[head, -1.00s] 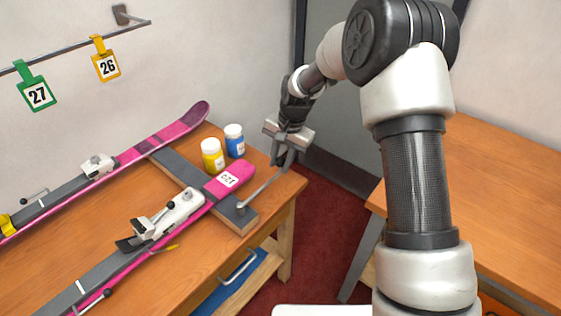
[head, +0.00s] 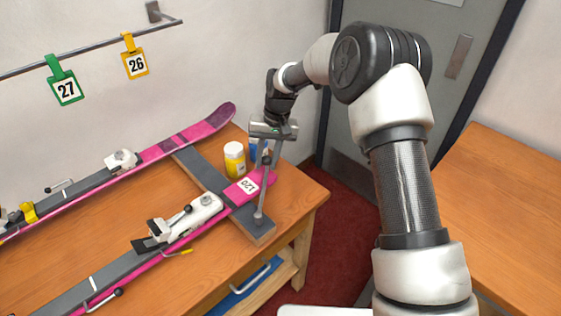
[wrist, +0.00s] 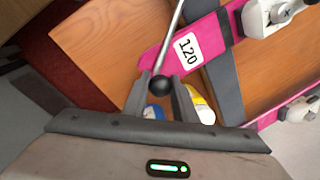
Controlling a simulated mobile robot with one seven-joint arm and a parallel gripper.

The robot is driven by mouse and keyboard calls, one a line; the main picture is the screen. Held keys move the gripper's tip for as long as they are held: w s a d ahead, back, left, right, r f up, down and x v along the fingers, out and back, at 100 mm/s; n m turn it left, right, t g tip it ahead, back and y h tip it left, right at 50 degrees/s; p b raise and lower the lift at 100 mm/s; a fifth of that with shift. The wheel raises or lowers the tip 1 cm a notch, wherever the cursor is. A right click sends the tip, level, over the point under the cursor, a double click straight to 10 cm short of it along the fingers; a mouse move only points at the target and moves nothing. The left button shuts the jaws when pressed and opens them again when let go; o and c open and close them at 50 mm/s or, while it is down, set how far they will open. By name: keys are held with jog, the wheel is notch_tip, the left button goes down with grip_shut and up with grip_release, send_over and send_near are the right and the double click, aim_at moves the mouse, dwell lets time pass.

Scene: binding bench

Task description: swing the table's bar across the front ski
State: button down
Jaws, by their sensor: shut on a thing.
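The front ski (head: 208,214) is pink and dark grey, with a white 120 label near its tip. The table's metal bar (head: 263,192) stands on a pivot at the crosspiece's near end. My gripper (head: 266,158) is shut on the bar's far end, just beyond the ski tip. In the wrist view the bar (wrist: 172,35) passes over the ski's pink tip, and its black ball knob (wrist: 162,84) sits between my fingers. I cannot tell whether bar and ski touch.
A yellow jar (head: 234,160) and a blue jar (head: 254,150), partly hidden, stand close beside my gripper. A second pink ski (head: 150,152) lies behind. Another bench (head: 500,220) is at right.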

jog(key=a+n, duration=0.1)
jog(key=a, duration=0.1)
jog(key=a+n, duration=0.1)
jog(key=a, duration=0.1)
jog(key=a+n, duration=0.1)
jog(key=shift+s+a+n+g, duration=0.3)
jog(key=shift+s+a+n, duration=0.1)
jog(key=s+a+n, duration=0.1)
jog(key=a, duration=0.1)
jog(key=s+a+n, duration=0.1)
jog(key=a+n, duration=0.1)
jog(key=s+a+n, duration=0.1)
jog(key=shift+s+a+n+g+h, duration=0.15)
jog(key=shift+a+n+g+h, duration=0.15)
jog(key=shift+a+g+h, duration=0.1)
jog(key=shift+s+a+n, duration=0.8)
jog(key=shift+s+a, duration=0.05)
jog(key=shift+s, duration=0.05)
jog(key=c, duration=1.4)
grip_release()
jog(key=shift+s, duration=0.1)
jog(key=shift+c, duration=0.2)
